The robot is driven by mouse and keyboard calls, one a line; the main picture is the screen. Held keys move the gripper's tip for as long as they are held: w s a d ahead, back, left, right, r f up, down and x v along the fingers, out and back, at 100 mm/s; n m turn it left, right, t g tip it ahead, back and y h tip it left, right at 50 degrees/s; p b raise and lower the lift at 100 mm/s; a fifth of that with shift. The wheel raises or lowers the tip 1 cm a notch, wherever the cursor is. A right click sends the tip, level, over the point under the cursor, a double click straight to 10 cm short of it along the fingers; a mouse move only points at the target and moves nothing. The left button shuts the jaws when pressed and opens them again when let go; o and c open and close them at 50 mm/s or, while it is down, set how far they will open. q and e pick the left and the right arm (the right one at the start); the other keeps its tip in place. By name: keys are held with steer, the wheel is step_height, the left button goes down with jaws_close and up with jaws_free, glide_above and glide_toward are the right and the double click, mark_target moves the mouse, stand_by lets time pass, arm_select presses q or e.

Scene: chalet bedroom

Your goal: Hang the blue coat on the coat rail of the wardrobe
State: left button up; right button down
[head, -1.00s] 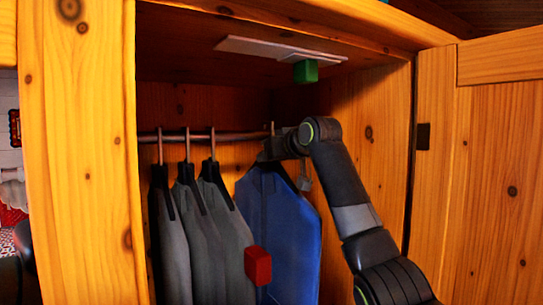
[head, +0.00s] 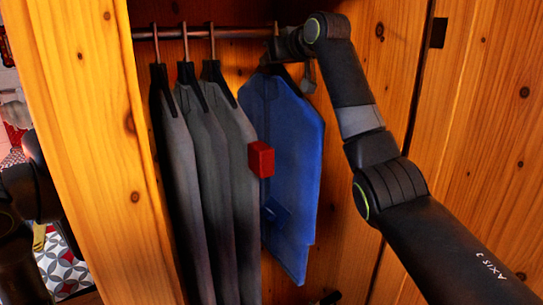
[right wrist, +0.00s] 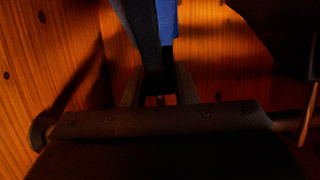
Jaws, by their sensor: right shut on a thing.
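The blue coat (head: 285,160) hangs from a dark hanger inside the wardrobe, right of several grey coats. The coat rail (head: 235,32) runs across the top, and the blue coat's hanger hook (head: 276,30) is level with it. I cannot tell whether the rail bears the hook. My right gripper (head: 273,58) is at the hanger's neck, just under the rail. In the right wrist view my right gripper (right wrist: 158,92) is shut on the dark hanger, with blue cloth beyond. My left gripper is not in view; dark parts of my left arm show at the left edge.
The wardrobe's left side panel (head: 95,150) and open right door (head: 490,130) flank the opening.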

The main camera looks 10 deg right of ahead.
steer(key=shift+d+r, duration=0.15)
steer(key=shift+r, duration=0.05)
steer(key=shift+w+d+p, duration=0.25)
steer(key=shift+d+p, duration=0.15)
steer(key=shift+d, duration=0.2)
steer(key=shift+w+d+p, duration=0.25)
steer(key=shift+d+p, duration=0.15)
steer(key=shift+d, duration=0.15)
